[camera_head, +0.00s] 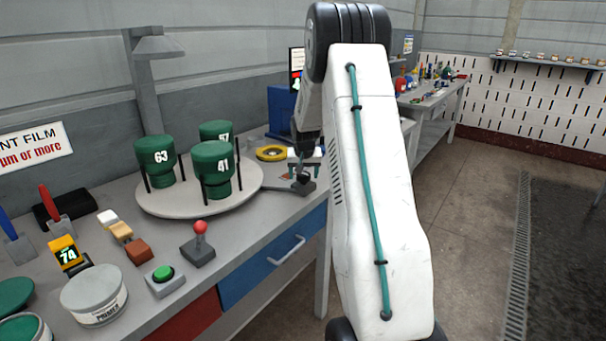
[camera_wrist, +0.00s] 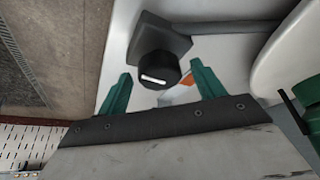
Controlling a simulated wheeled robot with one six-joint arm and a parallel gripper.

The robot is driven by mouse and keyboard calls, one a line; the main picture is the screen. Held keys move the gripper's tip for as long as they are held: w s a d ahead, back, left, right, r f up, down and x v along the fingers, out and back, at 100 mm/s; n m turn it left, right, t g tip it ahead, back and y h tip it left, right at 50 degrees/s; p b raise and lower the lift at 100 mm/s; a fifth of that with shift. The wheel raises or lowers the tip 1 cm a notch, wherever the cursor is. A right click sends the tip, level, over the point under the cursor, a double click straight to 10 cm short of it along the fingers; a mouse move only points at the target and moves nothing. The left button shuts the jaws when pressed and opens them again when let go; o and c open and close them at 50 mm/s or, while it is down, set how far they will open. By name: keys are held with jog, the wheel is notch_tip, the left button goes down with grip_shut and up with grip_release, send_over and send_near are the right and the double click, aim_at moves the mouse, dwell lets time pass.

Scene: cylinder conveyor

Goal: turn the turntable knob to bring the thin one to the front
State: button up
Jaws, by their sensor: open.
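The turntable (camera_head: 150,208) is a pale round disc on the grey bench, carrying three green cylinders in dark holders. Cylinder 41 (camera_head: 217,164) stands nearest the front, cylinder 63 (camera_head: 160,158) is to the left, and a third (camera_head: 216,131), its number partly hidden, is behind. I cannot tell surely which is thinnest. The dark knob (camera_head: 303,184) sits on a grey base right of the disc. My gripper (camera_head: 305,166) is open above it. In the wrist view the knob (camera_wrist: 158,72), with a white mark, shows between the two teal fingers, apart from both.
A yellow tape roll (camera_head: 271,153) lies behind the disc. A red-topped lever (camera_head: 199,240), a green button (camera_head: 163,275) and a primer tin (camera_head: 94,294) stand on the front left of the bench. My arm hides part of the bench's right end.

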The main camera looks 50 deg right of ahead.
jog(key=c, duration=1)
jog(key=shift+n, duration=0.4)
jog(key=o, duration=1)
jog(key=v, duration=0.8)
jog(key=shift+d, duration=0.2)
